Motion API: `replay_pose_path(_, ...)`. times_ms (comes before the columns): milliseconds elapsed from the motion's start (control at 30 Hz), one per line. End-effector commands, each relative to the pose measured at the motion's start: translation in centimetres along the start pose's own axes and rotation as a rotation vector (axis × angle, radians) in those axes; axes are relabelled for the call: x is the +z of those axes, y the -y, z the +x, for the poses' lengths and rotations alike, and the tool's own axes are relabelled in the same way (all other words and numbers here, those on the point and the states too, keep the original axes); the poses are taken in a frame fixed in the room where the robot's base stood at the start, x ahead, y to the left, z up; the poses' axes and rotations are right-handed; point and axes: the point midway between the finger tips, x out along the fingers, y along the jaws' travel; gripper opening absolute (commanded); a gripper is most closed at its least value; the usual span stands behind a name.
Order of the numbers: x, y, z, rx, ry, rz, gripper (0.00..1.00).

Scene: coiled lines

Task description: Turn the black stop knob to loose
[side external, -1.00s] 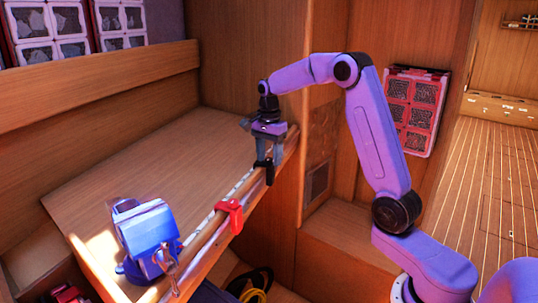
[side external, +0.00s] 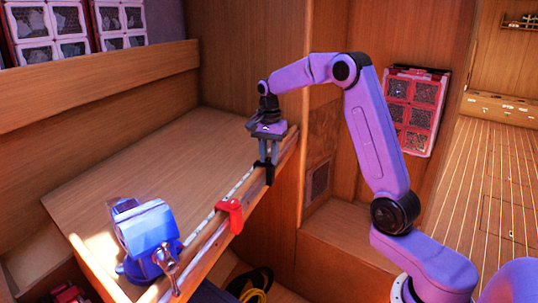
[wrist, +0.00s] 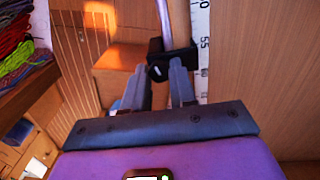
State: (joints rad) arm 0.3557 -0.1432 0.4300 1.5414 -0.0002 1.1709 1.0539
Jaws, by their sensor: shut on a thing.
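The black stop (side external: 264,174) sits on the rail (side external: 205,240) along the bench's front edge, near its far end. In the wrist view the black stop (wrist: 180,57) is around the rail bar, and its small black knob (wrist: 158,71) shows with a light mark on it. My gripper (side external: 266,157) is right at the stop, with its fingers shut on the knob. In the wrist view the gripper's fingertips (wrist: 159,75) are on either side of the knob. I cannot read a loose or tight setting.
A red stop (side external: 231,216) sits on the same rail, nearer the camera. A blue vise (side external: 146,236) stands at the bench's near end. A measuring scale (wrist: 203,45) runs beside the rail. Coiled lines (side external: 255,285) lie below the bench.

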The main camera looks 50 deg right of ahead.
Motion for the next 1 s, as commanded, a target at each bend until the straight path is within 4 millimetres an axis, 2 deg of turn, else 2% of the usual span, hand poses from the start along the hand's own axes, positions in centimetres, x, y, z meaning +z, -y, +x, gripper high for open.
replay_pose_path(1000, -0.03, 0.05, -0.16, -0.002, -0.003, -0.959, 0.00)
